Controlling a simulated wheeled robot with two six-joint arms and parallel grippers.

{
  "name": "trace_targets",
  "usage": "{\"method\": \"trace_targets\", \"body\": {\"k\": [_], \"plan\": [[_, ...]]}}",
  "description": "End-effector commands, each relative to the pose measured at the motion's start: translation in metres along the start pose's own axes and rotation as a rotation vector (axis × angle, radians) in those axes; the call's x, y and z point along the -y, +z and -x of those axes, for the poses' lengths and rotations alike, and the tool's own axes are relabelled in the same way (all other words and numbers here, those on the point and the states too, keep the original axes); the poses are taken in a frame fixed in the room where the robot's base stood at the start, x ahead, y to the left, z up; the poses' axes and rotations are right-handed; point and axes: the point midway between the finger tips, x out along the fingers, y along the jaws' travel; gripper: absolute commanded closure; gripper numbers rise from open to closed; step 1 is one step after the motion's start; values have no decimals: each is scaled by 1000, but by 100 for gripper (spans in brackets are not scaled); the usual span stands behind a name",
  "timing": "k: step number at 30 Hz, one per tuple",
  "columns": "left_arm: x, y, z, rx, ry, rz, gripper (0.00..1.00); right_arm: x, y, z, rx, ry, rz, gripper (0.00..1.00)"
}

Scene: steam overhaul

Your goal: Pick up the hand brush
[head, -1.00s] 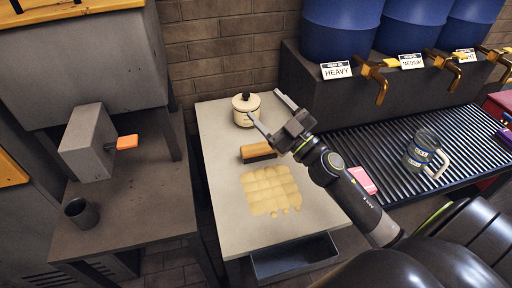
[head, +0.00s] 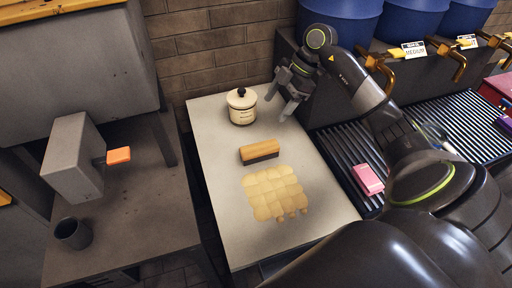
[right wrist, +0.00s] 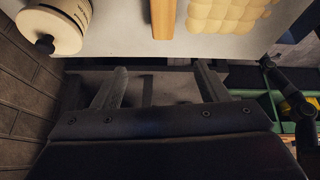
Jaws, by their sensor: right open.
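The hand brush (head: 259,151) lies on the pale table, with a wooden top and dark bristles below. Its wooden top also shows at the upper edge of the right wrist view (right wrist: 164,18). My right gripper (head: 278,108) is open and empty, with its fingers pointing down beside the cream pot, above and to the right of the brush. In the right wrist view its two fingers (right wrist: 160,85) stand apart with nothing between them. My left gripper is not in view.
A cream lidded pot (head: 242,106) stands behind the brush. A dough-like tan slab (head: 274,193) lies in front of it on the table (head: 215,175). A pink block (head: 368,179) sits on the ribbed rack to the right. Blue barrels (head: 341,20) with taps stand behind.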

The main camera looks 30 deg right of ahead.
Motion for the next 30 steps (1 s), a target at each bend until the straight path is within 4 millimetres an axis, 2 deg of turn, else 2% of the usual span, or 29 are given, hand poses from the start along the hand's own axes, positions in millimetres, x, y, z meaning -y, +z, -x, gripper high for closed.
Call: {"method": "trace_targets", "body": {"k": [3, 7, 11, 21, 24, 30], "plan": [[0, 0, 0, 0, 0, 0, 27, 1, 14, 13, 81, -30, -66, 33], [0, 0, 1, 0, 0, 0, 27, 3, 20, 10, 107, -43, -92, 33], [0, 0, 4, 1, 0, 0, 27, 5, 22, -13, 105, -46, -91, 33], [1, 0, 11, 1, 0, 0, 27, 8, 28, -84, 103, -45, -89, 33], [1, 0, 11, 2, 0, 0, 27, 8, 30, -97, 104, -43, -89, 33], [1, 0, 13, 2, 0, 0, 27, 8, 31, -109, 104, -42, -87, 33]]}}
